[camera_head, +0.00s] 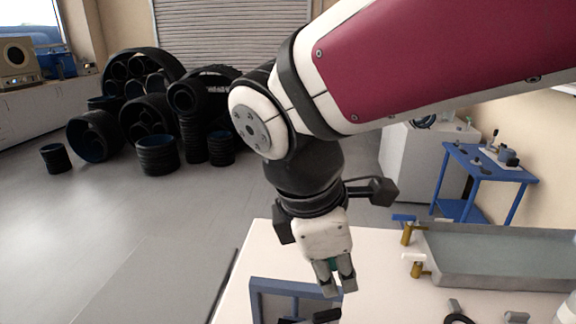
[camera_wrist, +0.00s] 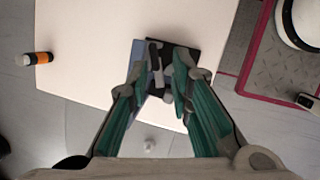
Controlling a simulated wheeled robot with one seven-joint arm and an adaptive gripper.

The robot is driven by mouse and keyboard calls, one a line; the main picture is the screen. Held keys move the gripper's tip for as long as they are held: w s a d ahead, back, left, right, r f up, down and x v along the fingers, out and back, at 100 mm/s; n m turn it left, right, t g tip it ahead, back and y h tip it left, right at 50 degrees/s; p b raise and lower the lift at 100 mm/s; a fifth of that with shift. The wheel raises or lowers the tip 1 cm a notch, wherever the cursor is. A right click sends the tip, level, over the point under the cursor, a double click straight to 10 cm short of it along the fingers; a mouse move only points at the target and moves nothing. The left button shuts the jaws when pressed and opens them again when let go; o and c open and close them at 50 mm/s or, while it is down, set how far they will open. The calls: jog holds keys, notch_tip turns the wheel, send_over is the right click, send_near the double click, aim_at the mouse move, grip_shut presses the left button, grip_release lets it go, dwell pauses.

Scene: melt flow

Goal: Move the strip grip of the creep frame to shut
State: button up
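The creep frame is a blue upright frame (camera_head: 262,300) at the near edge of the white table, cut off by the bottom of the head view. In the wrist view it is a blue and black piece (camera_wrist: 184,52) seen from above. A grey and black part, apparently the strip grip (camera_wrist: 156,62), shows between my fingers; I cannot tell how far it stands open. My gripper (camera_head: 336,278) points down above the frame. It also shows in the wrist view (camera_wrist: 160,72), with its fingertips apart on either side of that part. I cannot tell whether they touch it.
A grey metal tray (camera_head: 500,283) with brass-coloured fittings lies on the white table (camera_head: 385,300) to the right. An orange and black cylinder (camera_wrist: 37,59) is at the left of the wrist view. Black pipe pieces (camera_head: 157,155) and a blue side table (camera_head: 488,165) stand farther back.

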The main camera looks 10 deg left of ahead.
jog(key=s+d+f+m+t+y+b, duration=0.1)
jog(key=s+d+f+m+b, duration=0.1)
jog(key=d+m, duration=0.6)
jog(key=s+d+f+m+t+y+b, duration=0.1)
jog(key=s+d+m+b, duration=0.1)
jog(key=d+m, duration=0.6)
jog(key=shift+s+d+f+m+y, duration=0.4)
jog(key=shift+s+m, duration=0.1)
jog(key=shift+m, duration=1.4)
